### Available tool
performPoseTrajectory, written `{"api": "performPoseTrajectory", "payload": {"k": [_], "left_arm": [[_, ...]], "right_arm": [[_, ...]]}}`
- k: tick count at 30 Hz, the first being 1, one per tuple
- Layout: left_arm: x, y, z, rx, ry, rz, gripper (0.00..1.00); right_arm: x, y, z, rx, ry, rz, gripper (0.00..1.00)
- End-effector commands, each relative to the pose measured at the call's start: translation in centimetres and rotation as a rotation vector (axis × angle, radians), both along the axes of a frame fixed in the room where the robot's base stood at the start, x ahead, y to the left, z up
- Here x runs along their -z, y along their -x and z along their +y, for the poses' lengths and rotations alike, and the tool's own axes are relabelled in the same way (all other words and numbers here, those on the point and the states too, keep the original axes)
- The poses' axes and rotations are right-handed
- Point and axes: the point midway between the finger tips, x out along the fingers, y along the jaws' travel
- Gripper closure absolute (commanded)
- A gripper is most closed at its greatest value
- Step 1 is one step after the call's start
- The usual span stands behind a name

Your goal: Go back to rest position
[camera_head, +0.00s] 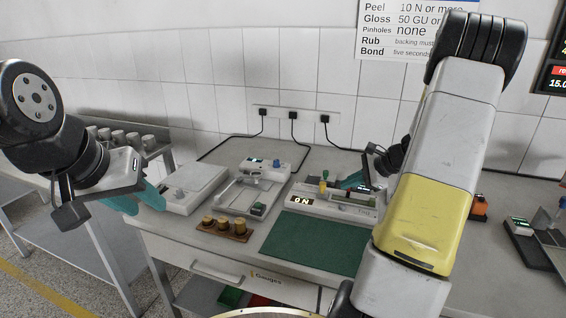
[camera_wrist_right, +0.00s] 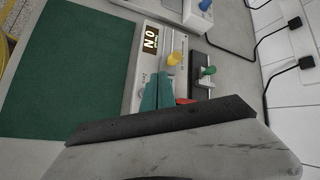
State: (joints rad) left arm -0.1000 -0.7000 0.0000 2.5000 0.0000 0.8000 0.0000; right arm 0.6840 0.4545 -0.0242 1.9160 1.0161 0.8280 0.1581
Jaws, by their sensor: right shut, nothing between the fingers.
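My left gripper (camera_head: 137,199) is at the left in the head view, with its two teal fingers spread apart and nothing visible between them. It is in front of the left end of the bench, near a flat white device. My right gripper (camera_head: 352,181) is above the bench by the white tester with the lit display, partly hidden by its own arm. In the right wrist view its teal fingers (camera_wrist_right: 158,92) are together with nothing between them. They point towards the tester (camera_wrist_right: 128,62) and its yellow knob; I cannot tell whether they touch it.
The bench holds a flat white device (camera_head: 193,188), another tester (camera_head: 262,180), a wooden block with brass weights (camera_head: 224,229) and a green mat (camera_head: 312,243). Black cables run to wall sockets (camera_head: 293,115). An orange item (camera_head: 479,207) stands right of my right arm.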

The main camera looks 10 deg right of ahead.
Motion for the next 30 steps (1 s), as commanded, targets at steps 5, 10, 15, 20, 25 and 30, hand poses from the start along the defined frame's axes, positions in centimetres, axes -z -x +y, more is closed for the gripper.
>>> {"api": "performPoseTrajectory", "payload": {"k": [5, 10, 15, 20, 25, 30], "left_arm": [[0.0, 0.0, 0.0, 0.000, 0.000, 0.000, 0.64], [0.0, 0.0, 0.0, 0.000, 0.000, 0.000, 0.64], [0.0, 0.0, 0.0, 0.000, 0.000, 0.000, 0.64], [0.0, 0.0, 0.0, 0.000, 0.000, 0.000, 0.64], [0.0, 0.0, 0.0, 0.000, 0.000, 0.000, 0.64], [0.0, 0.0, 0.0, 0.000, 0.000, 0.000, 0.64]], "right_arm": [[-3.3, 0.7, 3.6, -0.126, 0.079, -0.033, 1.00], [-9.5, 4.4, 11.0, -0.415, 0.277, -0.109, 1.00], [-14.1, 10.2, 17.1, -0.714, 0.508, -0.206, 1.00], [-16.9, 16.2, 20.7, -0.963, 0.738, -0.316, 1.00], [-18.2, 21.5, 22.2, -1.165, 0.965, -0.428, 1.00], [-18.5, 24.2, 22.4, -1.268, 1.108, -0.498, 1.00]]}}
